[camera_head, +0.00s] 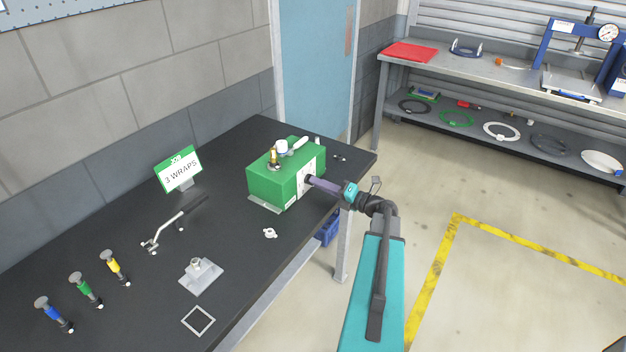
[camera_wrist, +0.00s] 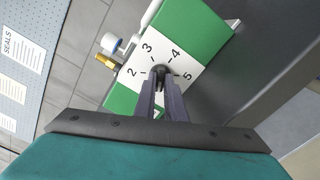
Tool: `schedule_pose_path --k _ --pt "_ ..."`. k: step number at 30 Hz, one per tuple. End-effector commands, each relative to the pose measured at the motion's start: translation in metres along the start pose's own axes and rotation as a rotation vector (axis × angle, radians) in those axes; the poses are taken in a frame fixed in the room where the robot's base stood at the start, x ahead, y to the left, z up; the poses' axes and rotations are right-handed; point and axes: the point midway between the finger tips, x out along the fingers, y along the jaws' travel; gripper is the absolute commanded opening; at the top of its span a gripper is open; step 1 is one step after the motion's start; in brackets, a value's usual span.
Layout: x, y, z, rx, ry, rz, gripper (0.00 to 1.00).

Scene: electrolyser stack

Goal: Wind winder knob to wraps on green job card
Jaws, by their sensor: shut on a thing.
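The green winder box (camera_head: 273,188) stands on the black table, with a white numbered dial plate (camera_wrist: 160,70) on its side face. In the wrist view the numbers 2, 3, 4 and 5 show around the dark knob (camera_wrist: 159,72) at the plate's middle. My gripper (camera_head: 311,182) reaches in from the right and is shut on the knob; its fingers (camera_wrist: 160,95) hide part of it. I cannot tell which number the knob points at. The green job card (camera_head: 179,170) stands on the table left of the box and reads "3 WRAPS".
A cranked metal tool (camera_head: 172,230), a metal block on a plate (camera_head: 201,274), a small square frame (camera_head: 198,320) and blue, green and yellow-banded plungers (camera_head: 85,290) lie left on the table. A grey bench (camera_head: 480,75) stands at the back right. The floor between is open.

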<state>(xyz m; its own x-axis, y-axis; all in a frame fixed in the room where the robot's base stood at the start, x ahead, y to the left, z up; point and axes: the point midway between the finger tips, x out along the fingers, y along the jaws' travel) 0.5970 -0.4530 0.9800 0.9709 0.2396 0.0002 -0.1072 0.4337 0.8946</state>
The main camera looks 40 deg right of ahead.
Motion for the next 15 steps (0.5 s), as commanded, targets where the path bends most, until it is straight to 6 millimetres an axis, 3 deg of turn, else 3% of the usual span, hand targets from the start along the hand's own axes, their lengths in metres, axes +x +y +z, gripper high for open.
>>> schedule_pose_path --k 15 --pt "0.0002 0.0012 0.0002 0.089 0.002 0.0 0.0"
